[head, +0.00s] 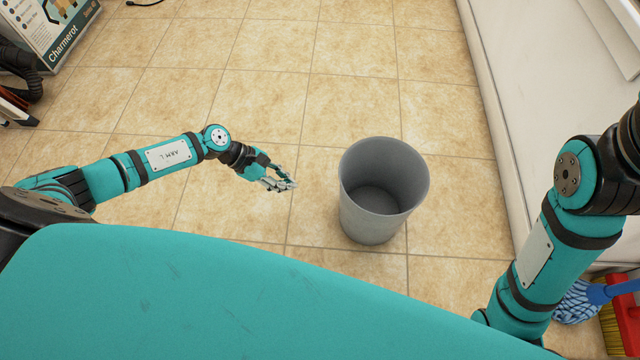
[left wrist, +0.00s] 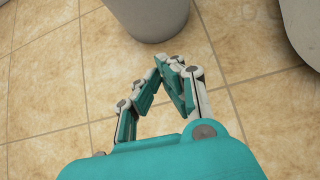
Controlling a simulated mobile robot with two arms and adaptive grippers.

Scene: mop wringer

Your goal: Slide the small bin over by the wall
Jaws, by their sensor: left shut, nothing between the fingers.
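The small bin (head: 372,215) is a grey, round, open-topped bin standing upright and empty on the tiled floor in the middle of the head view. Its lower part (left wrist: 150,18) also shows at the top of the left wrist view. My left gripper (head: 292,186) is shut and empty, to the left of the bin with a gap of bare floor between them. Its fingertips (left wrist: 168,66) point toward the bin in the left wrist view. My right arm is at the right of the head view, but its gripper is out of frame.
A white wall or panel (head: 510,120) with a ledge runs along the right. A blue-and-white mop head (head: 577,303) and a red item (head: 625,318) lie at lower right. A printed box (head: 62,35) stands at upper left. The floor around the bin is clear.

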